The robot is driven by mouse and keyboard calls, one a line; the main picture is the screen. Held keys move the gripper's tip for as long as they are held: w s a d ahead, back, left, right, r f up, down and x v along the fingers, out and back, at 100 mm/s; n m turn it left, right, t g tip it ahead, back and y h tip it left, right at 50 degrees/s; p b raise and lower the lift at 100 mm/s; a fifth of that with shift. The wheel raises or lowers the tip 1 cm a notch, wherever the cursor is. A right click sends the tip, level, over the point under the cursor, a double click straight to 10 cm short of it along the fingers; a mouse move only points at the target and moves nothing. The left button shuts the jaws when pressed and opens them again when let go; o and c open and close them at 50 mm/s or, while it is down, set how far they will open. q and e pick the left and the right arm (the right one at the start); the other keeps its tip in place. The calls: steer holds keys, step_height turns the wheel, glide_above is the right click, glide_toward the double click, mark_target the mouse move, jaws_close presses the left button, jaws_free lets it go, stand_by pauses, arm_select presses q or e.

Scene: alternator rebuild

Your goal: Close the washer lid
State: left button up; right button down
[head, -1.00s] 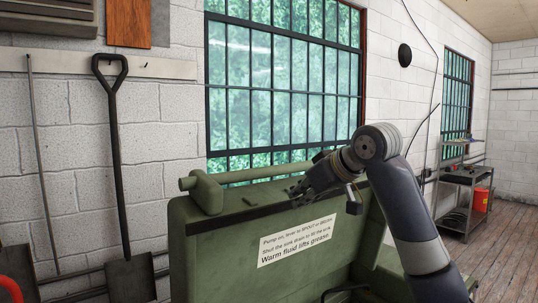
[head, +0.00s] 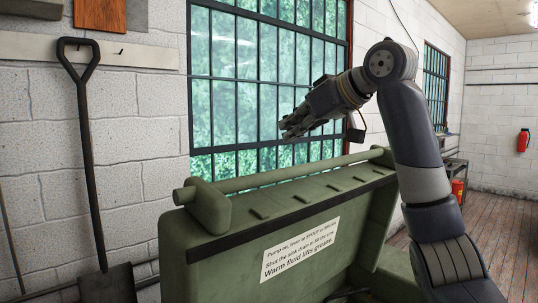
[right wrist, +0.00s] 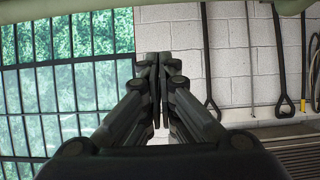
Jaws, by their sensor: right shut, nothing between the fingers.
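The green washer lid (head: 240,250) stands raised in the head view, with a white instruction label (head: 300,248) on its inner face and a tube along its top edge. My right gripper (head: 287,131) is above the lid's top edge, in front of the window, pointing left. Its fingers are together and empty; they also show closed in the right wrist view (right wrist: 153,95). A gap shows between the gripper and the lid. The washer's basin is mostly hidden below the lid and my arm. My left gripper is not in view.
A barred window (head: 260,80) is behind the lid. A black-handled shovel (head: 85,150) hangs on the block wall at left. A red fire extinguisher (head: 523,140) is on the far right wall. Wooden floor (head: 500,215) lies open at right.

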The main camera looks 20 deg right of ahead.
steer(key=p+x, duration=0.2)
steer(key=x, duration=0.1)
steer(key=shift+w, duration=0.1)
steer(key=w+f+p, duration=0.1)
steer(key=f, duration=0.1)
steer(key=w+a+f+p, duration=0.1)
steer(key=w+f, duration=0.1)
steer(key=shift+w+a+p, duration=0.2)
steer(key=shift+w+p, duration=0.05)
steer(key=shift+p, duration=0.05)
steer(key=shift+s+d+f, duration=0.15)
steer(key=shift+s+d, duration=0.05)
steer(key=shift+s, duration=0.25)
steer(key=shift+s+d+f, duration=0.15)
steer(key=shift+s+d, duration=0.05)
steer(key=shift+s, duration=0.2)
steer(key=shift+s+d+f+p, duration=0.1)
steer(key=shift+s+p, duration=0.2)
steer(key=shift+s+f, duration=0.1)
steer(key=shift+f, duration=0.15)
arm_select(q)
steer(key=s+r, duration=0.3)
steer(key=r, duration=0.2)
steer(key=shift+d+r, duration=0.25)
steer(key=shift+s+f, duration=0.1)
